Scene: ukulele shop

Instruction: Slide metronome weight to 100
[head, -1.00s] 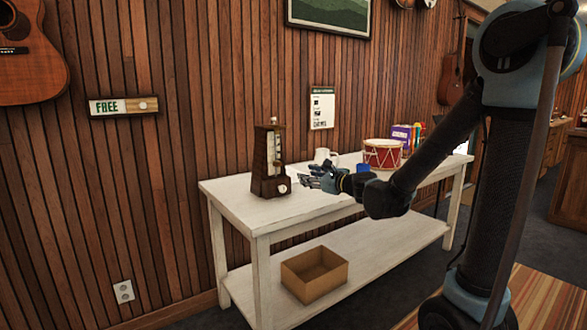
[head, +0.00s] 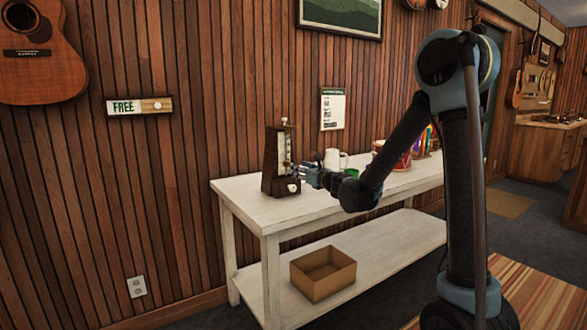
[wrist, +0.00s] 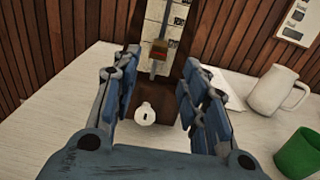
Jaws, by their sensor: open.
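The metronome (head: 277,165) is a dark wooden tapered case standing upright on the white table (head: 240,188). In the wrist view its scale plate (wrist: 170,15) shows between my fingers, with the rod in front of it. A small red-brown weight (wrist: 159,50) sits on the rod. A white knob (wrist: 145,113) is on the lower front of the case. My gripper (wrist: 160,90) is open, with its two blue fingers on either side of the metronome's front, and nothing is held. The scale numbers are too small to read.
A white mug (wrist: 274,90) and a green cup (wrist: 299,153) stand right of the metronome. A drum (head: 392,155) is further right, partly behind my arm. A cardboard box (head: 322,273) sits on the lower shelf. The table's left front is clear.

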